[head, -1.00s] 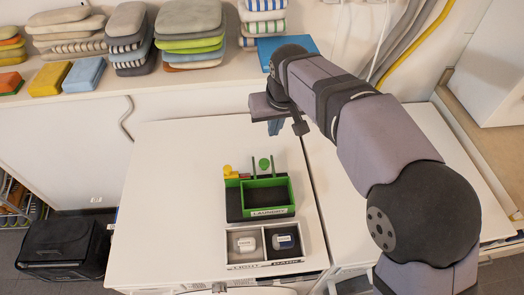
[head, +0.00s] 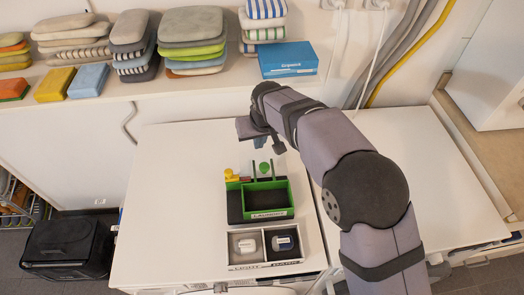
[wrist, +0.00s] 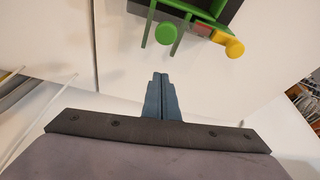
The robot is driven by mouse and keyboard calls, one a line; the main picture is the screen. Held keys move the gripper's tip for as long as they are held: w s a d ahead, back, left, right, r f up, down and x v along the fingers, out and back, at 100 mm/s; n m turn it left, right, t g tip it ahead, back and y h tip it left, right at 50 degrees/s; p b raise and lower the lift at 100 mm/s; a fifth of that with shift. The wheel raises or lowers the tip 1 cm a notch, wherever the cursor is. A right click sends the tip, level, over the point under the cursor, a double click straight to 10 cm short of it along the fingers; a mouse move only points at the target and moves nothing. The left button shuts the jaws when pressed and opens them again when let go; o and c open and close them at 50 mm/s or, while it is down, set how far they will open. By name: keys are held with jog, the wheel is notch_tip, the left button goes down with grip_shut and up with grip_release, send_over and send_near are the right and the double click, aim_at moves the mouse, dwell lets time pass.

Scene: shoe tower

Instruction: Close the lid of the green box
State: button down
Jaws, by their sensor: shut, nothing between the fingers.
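The green box (head: 267,212) stands on the white worktop with a green rim, a dark inside and a label reading "LAUNDRY" on its front. In the wrist view, the green knob (wrist: 166,33) and yellow knob (wrist: 234,47) show near the top. My gripper (head: 260,143) is above the worktop behind the box, apart from it. In the wrist view, its blue fingers (wrist: 160,77) are together and empty.
A divided tray (head: 264,267) with two small containers stands directly in front of the box. Folded cloth stacks (head: 192,35) and a blue box (head: 288,61) are on the back shelf. The worktop left of the box is clear.

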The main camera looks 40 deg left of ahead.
aim_at(262, 156)
jog(key=shift+w+a+f, duration=0.15)
jog(key=shift+a+f, duration=0.05)
jog(key=shift+f, duration=0.5)
jog(key=shift+s+d+f+p, duration=0.1)
jog(key=shift+s+d+p, duration=0.75)
jog(key=shift+d, duration=0.25)
jog(key=shift+s+d+f, duration=0.2)
jog(key=shift+s+d, duration=0.15)
jog(key=shift+d, duration=0.15)
jog(key=s+d+b, duration=0.2)
jog(key=s+d, duration=0.5)
jog(key=shift+s+d+b, duration=0.25)
jog(key=shift+d+b, duration=0.05)
jog(key=shift+w+a, duration=0.1)
